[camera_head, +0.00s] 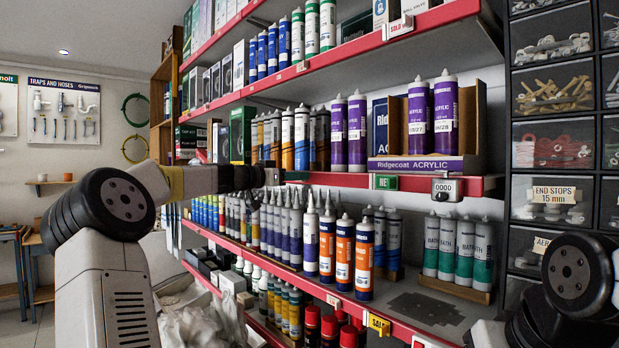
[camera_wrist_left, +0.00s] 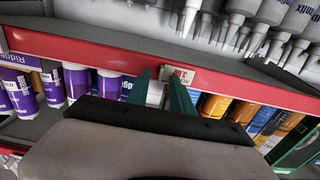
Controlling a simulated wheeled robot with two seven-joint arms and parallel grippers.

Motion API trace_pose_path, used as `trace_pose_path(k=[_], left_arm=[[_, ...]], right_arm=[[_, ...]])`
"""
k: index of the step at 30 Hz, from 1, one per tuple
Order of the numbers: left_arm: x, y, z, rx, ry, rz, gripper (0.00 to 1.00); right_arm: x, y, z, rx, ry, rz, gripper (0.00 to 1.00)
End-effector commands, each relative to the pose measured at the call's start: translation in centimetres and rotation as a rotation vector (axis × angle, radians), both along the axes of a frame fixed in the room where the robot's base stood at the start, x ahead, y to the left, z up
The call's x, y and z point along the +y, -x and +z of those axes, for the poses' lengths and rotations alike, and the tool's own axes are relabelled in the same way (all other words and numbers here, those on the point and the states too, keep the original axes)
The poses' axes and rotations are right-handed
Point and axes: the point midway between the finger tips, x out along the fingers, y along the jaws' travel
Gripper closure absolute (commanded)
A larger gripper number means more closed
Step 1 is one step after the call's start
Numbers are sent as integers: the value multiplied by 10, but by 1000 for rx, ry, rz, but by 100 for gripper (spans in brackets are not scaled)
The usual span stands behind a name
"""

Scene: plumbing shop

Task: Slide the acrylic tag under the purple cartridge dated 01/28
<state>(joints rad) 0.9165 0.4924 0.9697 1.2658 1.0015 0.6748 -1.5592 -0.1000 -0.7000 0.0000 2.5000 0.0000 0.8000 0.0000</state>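My left gripper (camera_head: 290,175) is at the red front rail of the middle shelf, left of the purple cartridges. In the left wrist view its two green fingers (camera_wrist_left: 161,86) are apart, at a small white tag with red print (camera_wrist_left: 180,76) on the rail. The tag's text is only partly readable; one finger overlaps it, and I cannot tell whether they touch. Purple acrylic cartridges stand loose (camera_head: 357,135) and in a display box, left (camera_head: 418,115) and right (camera_head: 445,118). Their date labels are too small to read surely. My right gripper is out of view.
A purple "Ridgecoat ACRYLIC" box front (camera_head: 420,165) sits behind the rail. A green tag (camera_head: 384,182) and a "0000" counter (camera_head: 446,189) are on the rail. Orange and grey cartridges stand beside the purple ones. Clear drawers (camera_head: 553,145) stand at right.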

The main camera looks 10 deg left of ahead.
Motion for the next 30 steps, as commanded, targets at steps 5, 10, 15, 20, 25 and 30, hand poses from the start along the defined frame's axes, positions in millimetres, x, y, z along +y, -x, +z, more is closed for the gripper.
trace_pose_path(k=[5, 10, 15, 20, 25, 30], left_arm=[[0, 0, 0, 0, 0, 0, 84], [0, 0, 0, 0, 0, 0, 100], [0, 0, 0, 1, -1, 0, 100], [0, 0, 0, 1, -1, 0, 100], [0, 0, 0, 1, -1, 0, 100], [0, 0, 0, 1, -1, 0, 100]], right_arm=[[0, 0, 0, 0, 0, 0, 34], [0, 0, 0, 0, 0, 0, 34], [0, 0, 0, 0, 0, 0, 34], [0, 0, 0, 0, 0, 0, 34], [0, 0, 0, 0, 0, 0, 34], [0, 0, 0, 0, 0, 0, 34]])
